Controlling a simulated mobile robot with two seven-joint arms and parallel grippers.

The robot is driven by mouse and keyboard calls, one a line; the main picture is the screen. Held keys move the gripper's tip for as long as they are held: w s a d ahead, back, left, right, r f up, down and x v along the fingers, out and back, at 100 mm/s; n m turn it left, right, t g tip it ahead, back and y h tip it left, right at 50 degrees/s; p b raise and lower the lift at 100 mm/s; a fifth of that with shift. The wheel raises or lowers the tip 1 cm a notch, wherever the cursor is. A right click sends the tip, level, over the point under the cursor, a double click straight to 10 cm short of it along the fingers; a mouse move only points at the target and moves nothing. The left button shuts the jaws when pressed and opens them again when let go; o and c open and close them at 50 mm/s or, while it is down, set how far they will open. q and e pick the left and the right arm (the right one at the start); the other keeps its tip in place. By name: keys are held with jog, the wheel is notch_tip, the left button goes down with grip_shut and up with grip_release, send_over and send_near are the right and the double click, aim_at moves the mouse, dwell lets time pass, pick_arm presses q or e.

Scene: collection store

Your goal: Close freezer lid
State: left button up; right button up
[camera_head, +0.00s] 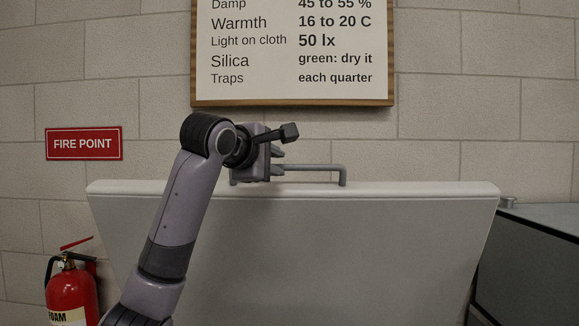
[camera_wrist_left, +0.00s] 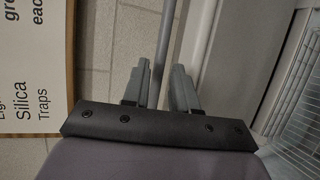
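The freezer lid (camera_head: 330,245) is a pale panel standing raised, its underside facing me in the head view. A grey bar handle (camera_head: 318,167) runs along its top edge. My left gripper (camera_head: 281,161) is at the left part of this handle. In the left wrist view, its two fingers (camera_wrist_left: 160,88) are apart, with the handle bar (camera_wrist_left: 168,40) passing between them. Narrow gaps show beside the bar, so the fingers do not look closed on it. The lid (camera_wrist_left: 228,60) also shows there, right of the fingers. My right gripper is out of view.
A wire basket (camera_wrist_left: 298,95) shows at the right of the left wrist view. A red fire extinguisher (camera_head: 72,290) stands at lower left. A dark cabinet with a grey top (camera_head: 550,216) is at right. A framed notice (camera_head: 292,50) hangs on the block wall above the lid.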

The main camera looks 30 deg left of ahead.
aim_at(285, 167)
pick_arm(q)
jog(key=p+x, duration=0.1)
jog(key=x, duration=0.5)
jog(key=shift+p, duration=0.35)
grip_shut()
